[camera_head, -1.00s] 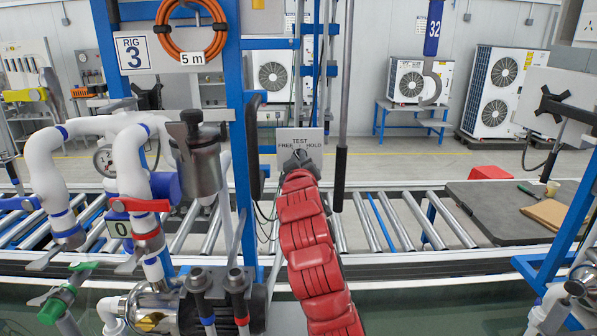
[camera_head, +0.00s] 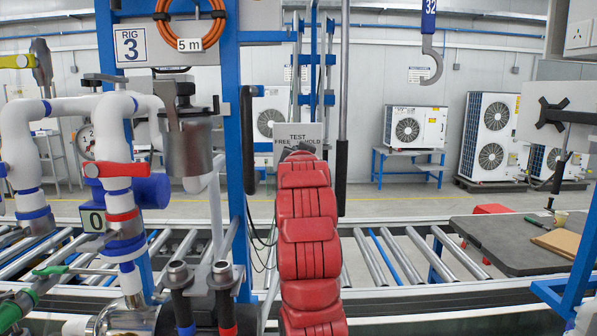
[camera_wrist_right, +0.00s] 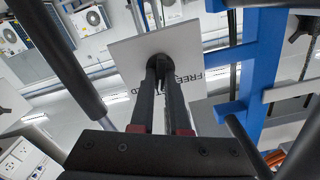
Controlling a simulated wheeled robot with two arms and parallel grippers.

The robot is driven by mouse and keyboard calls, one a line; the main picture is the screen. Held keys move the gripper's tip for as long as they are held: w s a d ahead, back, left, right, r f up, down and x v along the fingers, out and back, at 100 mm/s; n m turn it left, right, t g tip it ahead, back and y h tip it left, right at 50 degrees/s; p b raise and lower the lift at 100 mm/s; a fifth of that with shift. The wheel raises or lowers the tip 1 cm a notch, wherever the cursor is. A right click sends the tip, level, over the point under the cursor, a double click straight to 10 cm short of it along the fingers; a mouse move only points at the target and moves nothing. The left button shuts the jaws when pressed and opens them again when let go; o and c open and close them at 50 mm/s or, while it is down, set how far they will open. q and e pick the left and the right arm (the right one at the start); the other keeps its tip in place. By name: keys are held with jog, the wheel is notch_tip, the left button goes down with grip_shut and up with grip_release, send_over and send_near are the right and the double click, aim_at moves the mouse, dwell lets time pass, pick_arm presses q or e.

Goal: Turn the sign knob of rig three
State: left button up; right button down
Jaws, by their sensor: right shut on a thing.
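The sign plate of rig three (camera_head: 309,131) reads TEST, FREE and HOLD and stands behind the tip of my red right arm in the head view. It also shows in the right wrist view (camera_wrist_right: 194,50), tilted in that picture. My right gripper (camera_wrist_right: 160,70) is shut on the dark sign knob (camera_wrist_right: 158,59) at the middle of the plate. The fingers mostly cover the knob, so its pointing direction is hidden. In the head view my right gripper (camera_head: 299,152) is at the plate's lower part. My left gripper is not in view.
The RIG 3 label (camera_head: 131,46) hangs on the blue frame (camera_head: 238,110), left of the sign. White pipes with a red lever (camera_head: 115,170) stand at left. A dark vertical bar (camera_head: 341,178) is close to the right of my arm. A roller conveyor (camera_head: 400,256) runs behind.

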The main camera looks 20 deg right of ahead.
jog(key=shift+f+m+b, duration=0.15)
jog(key=shift+m+b, duration=1.55)
jog(key=shift+m, duration=0.6)
jog(key=shift+d, duration=0.1)
jog(key=c, duration=0.9)
grip_release()
jog(key=shift+s, duration=0.1)
